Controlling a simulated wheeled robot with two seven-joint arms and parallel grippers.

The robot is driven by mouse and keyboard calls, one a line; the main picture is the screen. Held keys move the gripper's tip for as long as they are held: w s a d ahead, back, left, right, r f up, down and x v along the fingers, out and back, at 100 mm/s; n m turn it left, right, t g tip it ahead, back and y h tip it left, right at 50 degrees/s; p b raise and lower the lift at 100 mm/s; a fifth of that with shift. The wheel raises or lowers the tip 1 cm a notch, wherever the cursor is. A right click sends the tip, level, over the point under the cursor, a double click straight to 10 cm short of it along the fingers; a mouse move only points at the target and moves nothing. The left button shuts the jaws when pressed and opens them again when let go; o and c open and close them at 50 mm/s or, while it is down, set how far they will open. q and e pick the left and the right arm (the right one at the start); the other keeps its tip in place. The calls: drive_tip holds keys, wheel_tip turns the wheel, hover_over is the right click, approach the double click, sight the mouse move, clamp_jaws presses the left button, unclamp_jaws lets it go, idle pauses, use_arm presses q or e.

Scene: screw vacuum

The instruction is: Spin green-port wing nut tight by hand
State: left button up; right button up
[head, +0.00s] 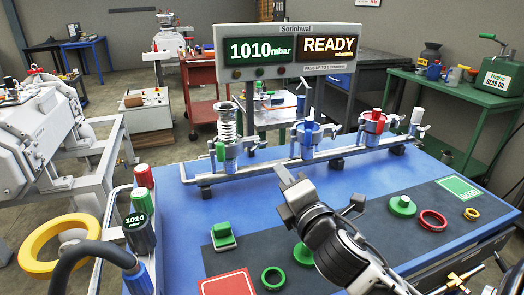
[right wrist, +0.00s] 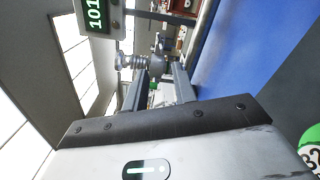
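The green port (head: 226,150) stands at the left end of the metal manifold, with a ribbed metal bellows (head: 226,120) on top. Its green wing nut (head: 220,151) is on the port's left side. In the right wrist view the bellows (right wrist: 130,61) lies sideways and a small green part (right wrist: 153,85) shows between the fingers, farther off. My right gripper (head: 290,182) is in front and to the right of the green port, apart from it. In the right wrist view its two fingers (right wrist: 158,85) are apart with nothing held.
Blue (head: 312,146) and red (head: 374,125) ports stand along the manifold. A display (head: 286,50) reading 1010 mbar and READY is behind. A green clamp block (head: 223,237), green ring (head: 273,278) and red ring (head: 432,220) lie on the dark mat. A yellow handwheel (head: 25,250) is at left.

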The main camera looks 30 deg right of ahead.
sight(262, 146)
drive_tip(key=x, duration=1.3)
drive_tip(key=shift+w, duration=0.3)
drive_tip(key=shift+r, duration=0.1)
drive_tip(key=shift+c, duration=0.4)
clamp_jaws()
